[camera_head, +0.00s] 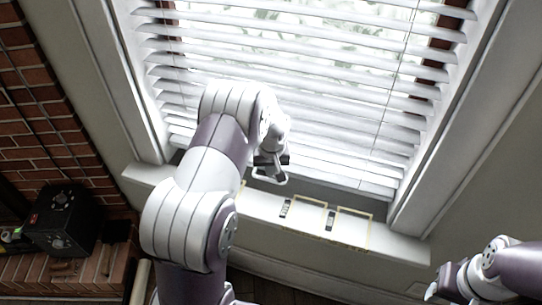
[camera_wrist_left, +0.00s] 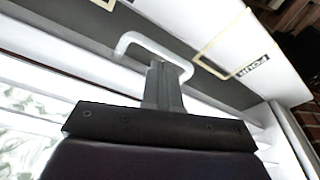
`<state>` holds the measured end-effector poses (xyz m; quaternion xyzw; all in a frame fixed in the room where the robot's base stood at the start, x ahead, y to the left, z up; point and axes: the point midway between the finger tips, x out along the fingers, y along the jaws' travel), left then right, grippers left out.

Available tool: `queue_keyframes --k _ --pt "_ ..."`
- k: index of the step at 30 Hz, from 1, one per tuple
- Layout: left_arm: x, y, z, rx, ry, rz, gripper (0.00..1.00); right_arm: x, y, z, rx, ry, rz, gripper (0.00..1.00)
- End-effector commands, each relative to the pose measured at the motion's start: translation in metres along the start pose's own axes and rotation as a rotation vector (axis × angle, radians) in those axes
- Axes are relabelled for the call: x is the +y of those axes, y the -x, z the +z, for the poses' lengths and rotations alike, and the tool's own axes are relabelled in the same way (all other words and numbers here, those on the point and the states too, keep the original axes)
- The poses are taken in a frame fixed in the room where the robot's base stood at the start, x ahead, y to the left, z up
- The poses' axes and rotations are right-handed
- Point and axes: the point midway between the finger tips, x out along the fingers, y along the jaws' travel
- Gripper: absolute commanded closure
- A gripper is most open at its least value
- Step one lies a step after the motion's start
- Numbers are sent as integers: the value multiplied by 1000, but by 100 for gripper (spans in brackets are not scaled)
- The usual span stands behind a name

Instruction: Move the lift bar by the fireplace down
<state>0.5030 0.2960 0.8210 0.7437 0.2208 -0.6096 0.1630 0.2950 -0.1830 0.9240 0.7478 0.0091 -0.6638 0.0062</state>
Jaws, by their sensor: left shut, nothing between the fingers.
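The lift bar (camera_head: 268,178) is a small white bent handle at the foot of the blinds, just above the sill. In the left wrist view the white lift bar (camera_wrist_left: 150,43) shows beyond my left fingers, partly hidden by them. My left gripper (camera_head: 270,162) is shut and empty, right at the bar in the picture. In the left wrist view its dark fingers (camera_wrist_left: 162,72) are together, their tips overlapping the bar; I cannot tell if they touch. My right gripper (camera_head: 446,284) is at the lower right, and its fingers are unclear.
White blinds (camera_head: 290,75) cover the window above the sill (camera_head: 385,240). Yellow-outlined panels with dark labels (camera_head: 330,220) lie on the sill. A brick wall (camera_head: 35,110) and a black box (camera_head: 62,220) on a brick ledge stand at left.

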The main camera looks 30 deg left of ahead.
Motion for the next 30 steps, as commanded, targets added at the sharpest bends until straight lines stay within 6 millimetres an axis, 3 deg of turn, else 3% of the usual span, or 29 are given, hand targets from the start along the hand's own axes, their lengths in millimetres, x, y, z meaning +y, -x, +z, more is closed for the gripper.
queue_keyframes --k 4,17,25,30 --pt "-1 -11 5 1 0 0 100 0 0 0 0 0 0 57" --pt "0 -16 6 1 0 1 100 0 -2 0 0 0 0 57" --pt "1 -62 16 0 0 0 100 0 -32 4 0 0 0 57" --pt "1 -68 17 -1 0 0 100 0 -34 4 0 0 0 57"
